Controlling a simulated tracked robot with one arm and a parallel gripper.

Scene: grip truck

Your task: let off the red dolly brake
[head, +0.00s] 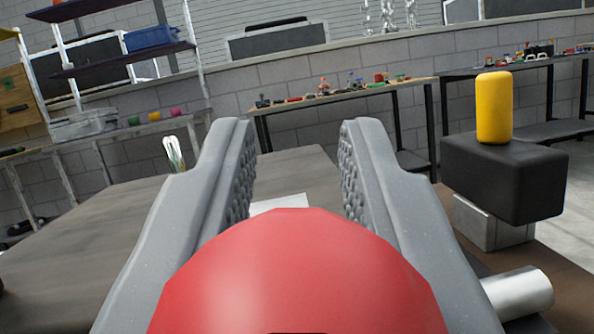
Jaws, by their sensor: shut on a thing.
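My gripper (297,152) points forward, with its two grey ridged fingers on either side of a red rounded knob (297,270). The knob fills the bottom middle of the head view, close to the camera. The gripper is shut on it, low between the fingers, while the fingertips stand apart beyond it. The lower part of the knob is out of frame, and whatever it is fixed to is hidden. I cannot tell from this view how the brake is set.
At right, a yellow rounded peg (494,107) stands upright on a black block (505,178) over a metal bracket (487,222). A metal cylinder (518,292) lies below it. A grey-brown surface (80,255) stretches ahead. Benches with small items (340,92) line the brick wall.

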